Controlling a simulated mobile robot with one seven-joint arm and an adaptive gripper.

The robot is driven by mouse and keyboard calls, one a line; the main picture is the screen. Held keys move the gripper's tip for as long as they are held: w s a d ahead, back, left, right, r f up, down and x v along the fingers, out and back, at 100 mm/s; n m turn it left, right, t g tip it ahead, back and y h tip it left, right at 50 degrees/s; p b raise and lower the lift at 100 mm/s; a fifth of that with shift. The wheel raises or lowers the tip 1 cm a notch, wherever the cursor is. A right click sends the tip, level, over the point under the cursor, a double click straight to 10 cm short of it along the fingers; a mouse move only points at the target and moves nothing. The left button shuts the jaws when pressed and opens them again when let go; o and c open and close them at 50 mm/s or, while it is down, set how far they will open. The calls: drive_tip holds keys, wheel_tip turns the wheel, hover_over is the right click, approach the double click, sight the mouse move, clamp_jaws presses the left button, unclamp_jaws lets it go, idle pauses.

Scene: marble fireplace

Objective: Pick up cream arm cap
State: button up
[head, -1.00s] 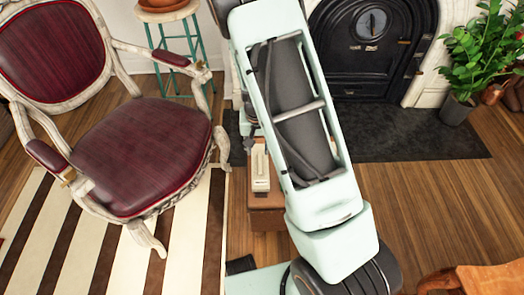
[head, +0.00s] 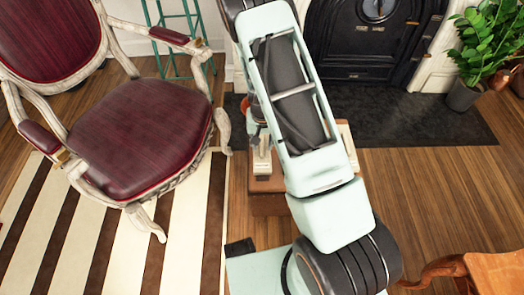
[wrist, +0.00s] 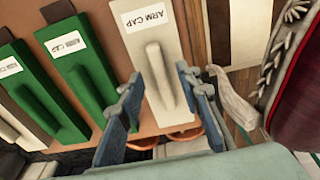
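The cream arm cap (wrist: 160,62) is a flat cream plate with a raised bar handle and a white label reading "ARM CAP". It lies on a brown box, seen in the wrist view beneath my gripper (wrist: 161,82). My gripper's two blue fingers are apart, one on each side of the bar handle; I see no clear contact. In the head view, the cream arm cap (head: 262,164) shows at the left end of the brown box (head: 266,203), just left of my arm. My arm hides much of the box top and part of my gripper there.
Green labelled pieces with similar bar handles, one (wrist: 88,77) nearest the cream cap, lie to its left in the wrist view. A burgundy armchair (head: 140,135) stands left of the box. A potted plant (head: 470,60) and wooden furniture (head: 490,272) are at right.

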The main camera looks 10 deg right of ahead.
drive_tip(key=shift+w+f, duration=0.1)
drive_tip(key=shift+f, duration=0.6)
drive_tip(key=shift+r, duration=0.1)
drive_tip(key=shift+c, duration=0.4)
clamp_jaws()
drive_tip(key=shift+r, duration=0.1)
